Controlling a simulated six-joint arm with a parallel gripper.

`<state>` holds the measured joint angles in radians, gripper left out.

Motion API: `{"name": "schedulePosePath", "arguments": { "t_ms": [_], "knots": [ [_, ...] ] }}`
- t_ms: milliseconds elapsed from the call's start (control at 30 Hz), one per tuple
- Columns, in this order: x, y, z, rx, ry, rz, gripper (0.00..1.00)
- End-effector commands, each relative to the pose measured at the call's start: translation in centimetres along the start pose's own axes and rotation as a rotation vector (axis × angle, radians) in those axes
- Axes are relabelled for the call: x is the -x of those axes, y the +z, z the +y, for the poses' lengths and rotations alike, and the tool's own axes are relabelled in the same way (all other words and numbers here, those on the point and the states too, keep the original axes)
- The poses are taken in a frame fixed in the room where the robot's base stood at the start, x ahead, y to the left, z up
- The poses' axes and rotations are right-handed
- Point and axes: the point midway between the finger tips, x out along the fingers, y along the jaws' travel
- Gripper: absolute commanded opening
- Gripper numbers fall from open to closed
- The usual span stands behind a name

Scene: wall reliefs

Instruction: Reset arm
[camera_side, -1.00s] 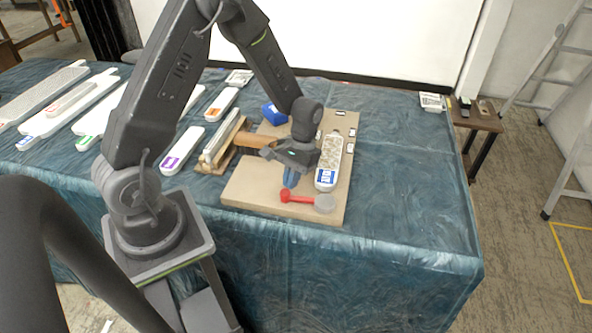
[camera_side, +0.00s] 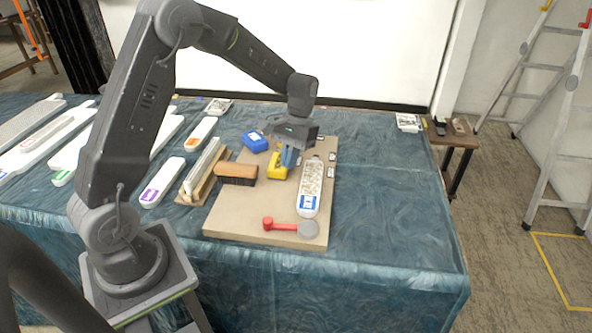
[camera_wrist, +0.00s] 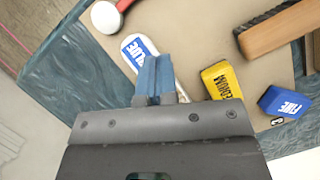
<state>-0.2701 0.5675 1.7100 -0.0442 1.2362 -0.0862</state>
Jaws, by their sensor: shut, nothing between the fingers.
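My gripper (camera_side: 288,158) hangs above the far part of a tan board, its blue fingers shut with nothing between them. In the wrist view my gripper (camera_wrist: 154,76) shows its blue fingers together, pointing over the board. Behind the fingers in that view lies a white tray-like piece with a blue label (camera_wrist: 137,50), partly hidden by them. In the side view this speckled piece (camera_side: 311,185) lies on the right of the board. A yellow block (camera_side: 277,168) sits just below and left of my fingers; I cannot tell from the side view whether they touch.
The tan board (camera_side: 240,215) also bears a wooden brush (camera_side: 238,172), a blue block (camera_side: 255,141) and a red-handled mallet (camera_side: 283,225). Several long white pieces with coloured labels lie to the left, one purple (camera_side: 162,182). The cloth-covered table (camera_side: 385,190) is clear on the right.

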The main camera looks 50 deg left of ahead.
Motion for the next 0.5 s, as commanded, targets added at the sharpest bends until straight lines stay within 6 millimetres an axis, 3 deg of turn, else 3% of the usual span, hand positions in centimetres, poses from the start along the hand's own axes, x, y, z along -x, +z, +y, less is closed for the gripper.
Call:
{"name": "schedulePosePath", "arguments": {
  "t_ms": [167,300,500],
  "knots": [
    [3.7,3.8,1.2,-0.055,-0.006,0.127,0.0],
    [6.4,8.2,2.1,-0.115,-0.01,0.259,0.0],
    [8.6,14.6,2.8,-0.201,-0.01,0.445,0.0]
  ]
}}
